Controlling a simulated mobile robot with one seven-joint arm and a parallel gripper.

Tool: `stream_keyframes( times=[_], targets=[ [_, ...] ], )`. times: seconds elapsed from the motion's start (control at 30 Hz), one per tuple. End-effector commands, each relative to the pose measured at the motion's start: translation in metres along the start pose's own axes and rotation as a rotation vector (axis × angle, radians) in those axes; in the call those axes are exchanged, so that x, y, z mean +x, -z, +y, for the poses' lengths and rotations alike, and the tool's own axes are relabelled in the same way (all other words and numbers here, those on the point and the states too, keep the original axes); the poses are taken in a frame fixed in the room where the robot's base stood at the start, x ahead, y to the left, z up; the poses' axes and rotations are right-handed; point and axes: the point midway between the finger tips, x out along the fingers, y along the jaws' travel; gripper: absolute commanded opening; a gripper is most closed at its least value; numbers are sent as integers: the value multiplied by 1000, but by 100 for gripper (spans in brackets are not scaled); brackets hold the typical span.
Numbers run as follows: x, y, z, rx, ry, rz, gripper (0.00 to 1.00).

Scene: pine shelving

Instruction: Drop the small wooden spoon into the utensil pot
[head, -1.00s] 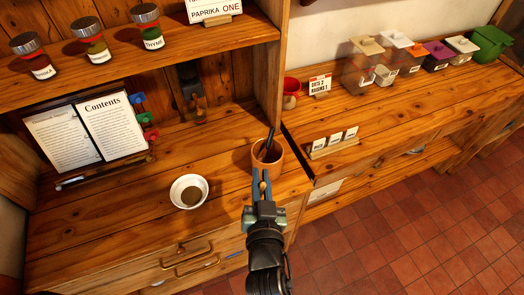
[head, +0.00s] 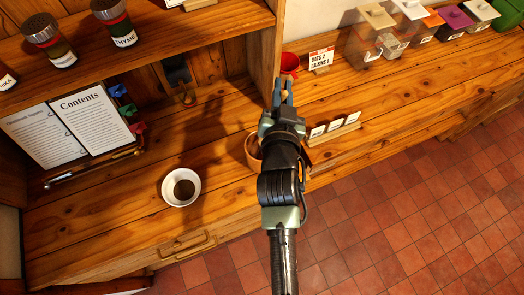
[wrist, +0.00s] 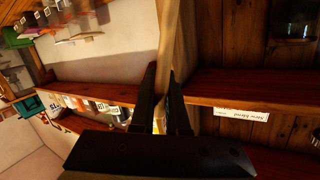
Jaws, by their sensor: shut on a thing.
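My gripper (head: 284,92) is shut on the small wooden spoon. The terracotta utensil pot (head: 252,152) stands on the counter, largely hidden behind my arm. Its contents are hidden now. In the picture my gripper appears above and right of the pot; its exact height over the counter is hard to tell.
A white bowl (head: 181,187) with dark contents stands left of the pot. An open book (head: 92,118) leans at the left. A card holder (head: 335,130) and a red mug (head: 289,64) are to the right. A wooden upright and shelf stand close behind my gripper.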

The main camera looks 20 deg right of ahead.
Motion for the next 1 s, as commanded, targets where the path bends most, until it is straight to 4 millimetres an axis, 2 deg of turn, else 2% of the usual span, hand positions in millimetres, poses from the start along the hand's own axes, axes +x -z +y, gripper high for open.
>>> stream_keyframes(
  times=[0.03, 0.3, 0.67, 0.7, 0.87, 1.0],
  targets=[
    [2, -10, 3, 0, 0, -1, 0],
    [7, -40, 10, 0, 0, -1, 0],
    [8, -44, 11, 0, 0, 0, 0],
    [8, -44, 11, 0, 0, 0, 16],
    [8, -44, 11, 0, 0, 0, 45],
    [8, -44, 11, 0, 0, 0, 48]
  ],
)
